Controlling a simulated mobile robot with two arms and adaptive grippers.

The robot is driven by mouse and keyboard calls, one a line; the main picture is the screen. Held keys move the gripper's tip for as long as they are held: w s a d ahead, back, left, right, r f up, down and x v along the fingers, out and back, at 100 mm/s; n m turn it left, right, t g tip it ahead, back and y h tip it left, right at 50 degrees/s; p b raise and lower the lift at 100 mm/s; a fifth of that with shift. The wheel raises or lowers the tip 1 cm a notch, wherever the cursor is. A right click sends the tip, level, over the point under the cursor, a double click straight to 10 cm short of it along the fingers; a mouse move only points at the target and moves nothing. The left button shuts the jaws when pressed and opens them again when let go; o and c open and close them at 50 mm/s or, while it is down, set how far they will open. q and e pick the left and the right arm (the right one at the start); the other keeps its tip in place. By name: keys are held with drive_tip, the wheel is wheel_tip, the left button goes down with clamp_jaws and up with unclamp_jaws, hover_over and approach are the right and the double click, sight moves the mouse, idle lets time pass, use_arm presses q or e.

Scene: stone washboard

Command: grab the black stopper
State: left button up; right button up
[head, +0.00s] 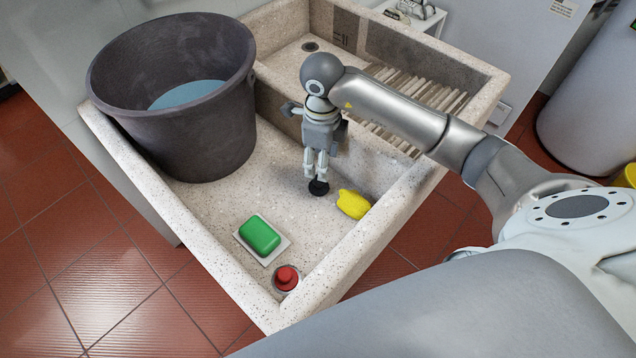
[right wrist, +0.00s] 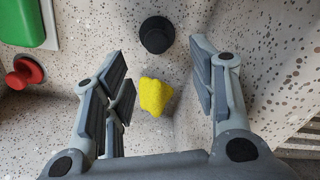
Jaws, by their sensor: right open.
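The black stopper (head: 319,187) sits on the speckled stone floor of the washboard basin, just below my right gripper (head: 316,172). In the right wrist view the round black stopper (right wrist: 157,35) lies ahead of the fingertips and between their lines, apart from both. My right gripper (right wrist: 158,58) is open and empty, pointing down. A yellow sponge-like piece (right wrist: 155,97) shows between the fingers in that view; in the head view the yellow piece (head: 353,204) lies right of the stopper. My left gripper is not in view.
A large dark bucket (head: 190,125) stands at the basin's back left. A green soap bar (head: 260,235) on a white dish and a red stopper (head: 286,278) are near the front. The stone rim (head: 385,228) and ribbed washboard (head: 430,90) bound the right side.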

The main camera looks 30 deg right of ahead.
sight(319, 183)
drive_tip(key=f, duration=0.8)
drive_tip(key=shift+a+f+p, duration=0.15)
drive_tip(key=shift+a+p, duration=0.15)
drive_tip(key=shift+p, duration=0.05)
drive_tip(key=c, duration=1.1)
